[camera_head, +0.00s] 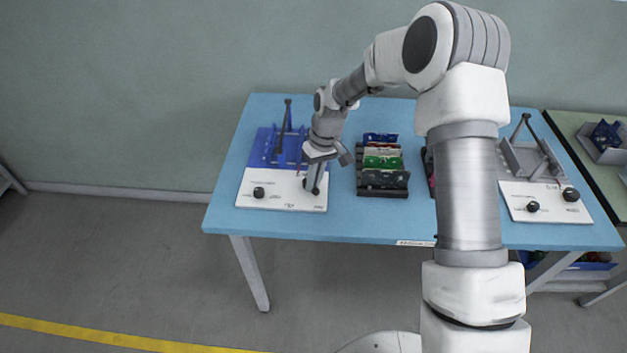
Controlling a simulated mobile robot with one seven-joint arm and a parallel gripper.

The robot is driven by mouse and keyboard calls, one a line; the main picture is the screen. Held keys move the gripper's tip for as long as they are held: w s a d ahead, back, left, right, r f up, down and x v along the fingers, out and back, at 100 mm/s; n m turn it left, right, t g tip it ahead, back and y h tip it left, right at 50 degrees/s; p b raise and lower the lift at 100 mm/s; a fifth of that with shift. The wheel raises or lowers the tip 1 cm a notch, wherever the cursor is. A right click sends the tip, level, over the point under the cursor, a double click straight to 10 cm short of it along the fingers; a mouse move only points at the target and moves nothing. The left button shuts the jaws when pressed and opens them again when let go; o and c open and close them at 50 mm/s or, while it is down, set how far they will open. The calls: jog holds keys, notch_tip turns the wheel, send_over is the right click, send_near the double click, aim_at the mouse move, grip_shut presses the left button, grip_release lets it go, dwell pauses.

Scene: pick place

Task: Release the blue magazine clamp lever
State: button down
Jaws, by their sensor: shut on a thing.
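The blue magazine (262,150) stands at the back of a white-fronted station on the left part of the table. A dark upright bar (287,115) rises from it. The station's white front panel (285,203) carries a black knob (258,192) at its left. My gripper (316,180) reaches down at the right side of this panel, beside the blue magazine. It is shut on a small dark part there, which looks like the clamp lever. My wrist hides most of that part and the magazine's right side, so the lever's exact position cannot be told.
A dark rack (383,192) with several coloured cards stands just right of my gripper. A grey station (530,158) with black knobs is at the table's right. My arm hides objects between them. Bare blue tabletop (340,215) lies in front of the rack.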

jog(key=shift+s+f, duration=0.1)
jog(key=shift+s, duration=0.1)
jog(key=c, duration=0.9)
grip_release()
jog(key=shift+d, duration=0.1)
jog(key=shift+c, duration=0.2)
jog(key=shift+w, duration=0.1)
jog(key=shift+r, duration=0.35)
notch_tip(320, 180, up, 16)
jog(key=w+d+p, duration=0.2)
jog(key=shift+d+r, duration=0.25)
jog(key=shift+d, duration=0.1)
jog(key=shift+s, duration=0.1)
